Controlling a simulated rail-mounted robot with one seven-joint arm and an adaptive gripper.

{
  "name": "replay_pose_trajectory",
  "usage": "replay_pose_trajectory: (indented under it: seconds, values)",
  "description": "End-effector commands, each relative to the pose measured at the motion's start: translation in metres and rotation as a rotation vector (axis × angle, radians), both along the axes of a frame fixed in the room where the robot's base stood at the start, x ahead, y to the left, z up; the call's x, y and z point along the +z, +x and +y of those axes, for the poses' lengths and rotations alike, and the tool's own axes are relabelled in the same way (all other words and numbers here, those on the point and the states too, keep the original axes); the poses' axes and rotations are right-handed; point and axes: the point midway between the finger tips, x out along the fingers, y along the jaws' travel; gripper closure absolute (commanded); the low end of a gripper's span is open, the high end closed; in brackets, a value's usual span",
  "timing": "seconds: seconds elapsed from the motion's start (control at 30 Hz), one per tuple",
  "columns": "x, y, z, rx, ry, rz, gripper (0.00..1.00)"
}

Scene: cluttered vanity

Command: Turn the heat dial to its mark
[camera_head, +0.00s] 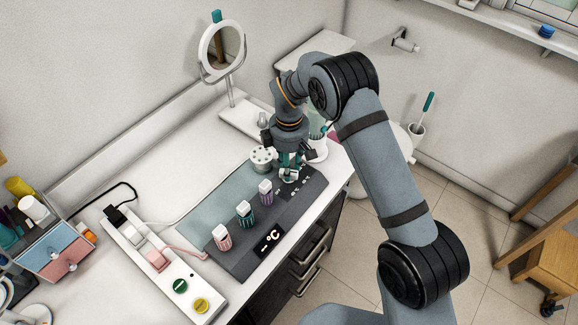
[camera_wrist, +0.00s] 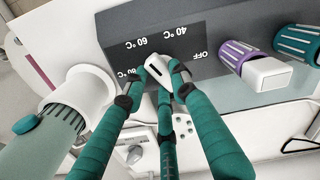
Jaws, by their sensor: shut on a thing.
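The heat dial (camera_wrist: 157,66) is a small white knob with a dark slot, at the end of the dark grey panel (camera_wrist: 125,25). Printed marks around it read OFF, 40 °C, 60 °C and a partly covered °C mark. My gripper (camera_wrist: 160,72) is shut on the dial with its teal fingers around it. I cannot tell exactly which mark the dial points at. In the head view my gripper (camera_head: 290,170) points down at the panel's far right end and mostly hides the dial.
Ribbed rollers with white tops stand on the panel: purple (camera_head: 265,192), teal (camera_head: 245,213) and pink (camera_head: 222,238). A white holed pot (camera_head: 263,158) and a white cup (camera_wrist: 97,88) stand close to my gripper. A round mirror (camera_head: 222,48) stands behind. A power strip (camera_head: 165,265) lies left.

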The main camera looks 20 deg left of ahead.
Motion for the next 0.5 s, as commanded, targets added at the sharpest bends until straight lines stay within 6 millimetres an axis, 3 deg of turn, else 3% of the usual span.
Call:
replay_pose_trajectory:
  seconds: [0.27, 0.5]
  values:
    - [-0.0009, 0.0005, 0.0001, -0.031, 0.001, -0.002, 1.00]
    - [-0.0028, 0.0004, -0.0002, -0.160, 0.002, -0.002, 1.00]
